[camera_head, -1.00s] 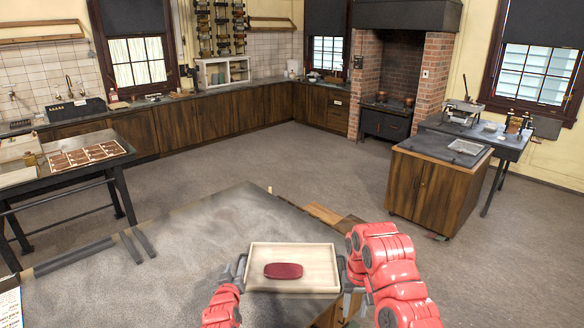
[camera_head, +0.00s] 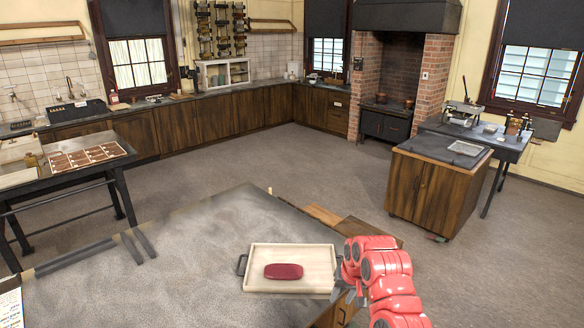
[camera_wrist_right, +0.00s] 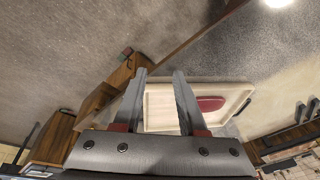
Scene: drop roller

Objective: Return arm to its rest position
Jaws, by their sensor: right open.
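A pale wooden tray (camera_head: 318,258) lies on the grey table, with a dark red oblong block (camera_head: 283,271) in it. My right arm comes in from the lower right, and its gripper (camera_head: 338,288) is at the tray's right end, partly hidden by the red arm. In the right wrist view the gripper (camera_wrist_right: 160,77) is open, its two fingers apart with nothing held. The tray (camera_wrist_right: 160,104) and block (camera_wrist_right: 210,103) show beyond the fingers. The tray's dark left handle is free. My left gripper is not in view.
The grey tabletop (camera_head: 160,270) is clear left of the tray. Wooden drawers (camera_head: 345,308) stand out at the table's right side. A wooden cabinet (camera_head: 437,190) stands farther right, and a side table with brown sheets (camera_head: 88,155) is at the left. Open floor lies between.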

